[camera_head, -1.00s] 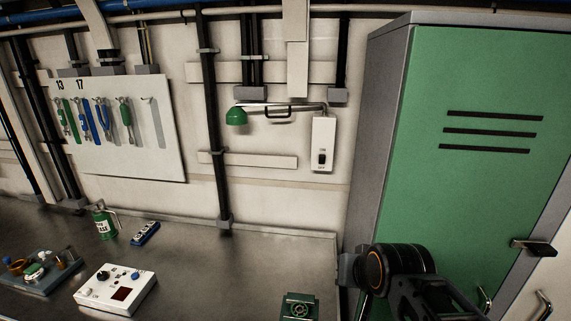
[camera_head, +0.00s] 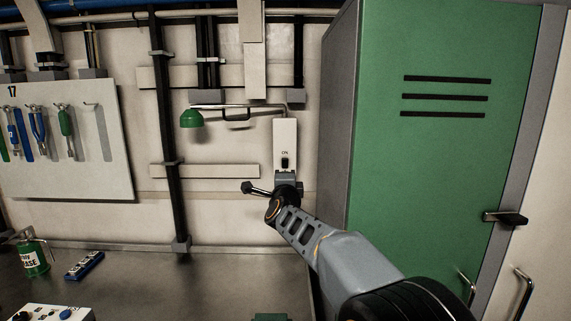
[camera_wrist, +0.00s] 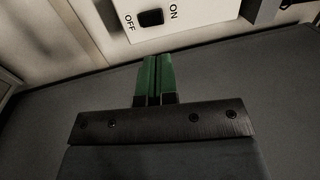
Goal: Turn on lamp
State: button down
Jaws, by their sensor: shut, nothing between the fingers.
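The wall lamp has a green shade (camera_head: 191,118) on a thin arm, left of a white switch box (camera_head: 285,136). The shade shows no glow. A black rocker switch (camera_head: 285,162) sits low on the box. In the wrist view the switch (camera_wrist: 151,17) lies between the printed words OFF and ON. My gripper (camera_wrist: 158,58) is shut and empty, its green fingers side by side. The fingertips appear just below the box edge, short of the switch in the picture; I cannot tell whether they touch the box. In the head view my wrist hides the fingertips.
A green cabinet (camera_head: 440,180) stands close on the right of my arm. A tool board (camera_head: 75,165) hangs at the left.

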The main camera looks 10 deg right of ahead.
aim_at(284, 161)
jog(key=p+x, duration=0.4)
jog(key=x, duration=0.5)
jog(key=shift+w+d, duration=0.15)
jog(key=shift+w, duration=0.25)
